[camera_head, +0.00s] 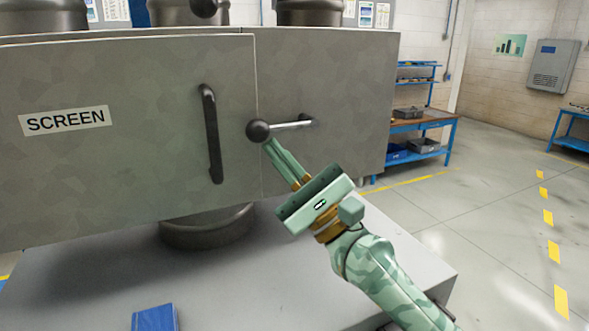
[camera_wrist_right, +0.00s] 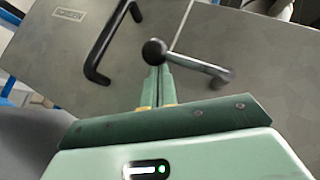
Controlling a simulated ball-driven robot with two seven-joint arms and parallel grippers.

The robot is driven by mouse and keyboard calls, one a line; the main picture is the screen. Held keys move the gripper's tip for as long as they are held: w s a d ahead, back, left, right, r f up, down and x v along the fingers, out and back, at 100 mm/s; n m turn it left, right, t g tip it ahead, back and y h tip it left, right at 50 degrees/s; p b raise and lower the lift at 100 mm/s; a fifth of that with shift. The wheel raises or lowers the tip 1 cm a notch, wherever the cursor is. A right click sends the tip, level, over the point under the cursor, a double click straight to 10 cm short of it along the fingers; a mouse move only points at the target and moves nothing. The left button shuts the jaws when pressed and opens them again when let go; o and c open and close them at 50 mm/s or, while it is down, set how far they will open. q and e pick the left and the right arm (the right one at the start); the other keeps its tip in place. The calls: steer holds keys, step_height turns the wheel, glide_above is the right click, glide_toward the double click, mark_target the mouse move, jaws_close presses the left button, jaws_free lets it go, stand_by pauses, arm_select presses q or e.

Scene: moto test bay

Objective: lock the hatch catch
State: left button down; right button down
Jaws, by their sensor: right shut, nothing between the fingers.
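The hatch catch is a metal lever (camera_head: 290,125) with a black ball knob (camera_head: 258,130). Its pivot is on the grey housing right of the hatch door, and the lever lies nearly level, pointing left, with the knob at the door's edge seam. The hatch door (camera_head: 130,150) looks closed and has a black bar handle (camera_head: 212,140). My right gripper (camera_head: 270,146) is shut and empty, its fingertips just below the knob; whether they touch it I cannot tell. In the right wrist view the knob (camera_wrist_right: 154,51) is right above the fingertips (camera_wrist_right: 158,70). My left gripper is out of view.
The housing (camera_head: 335,90) stands on a round foot above a grey plinth (camera_head: 250,285). A blue object (camera_head: 155,318) lies on the plinth's front. A blue workbench (camera_head: 425,125) with bins stands behind at right. The floor at right is clear.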

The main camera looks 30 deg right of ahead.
steer(key=b+v, duration=0.9)
steer(key=v, duration=0.3)
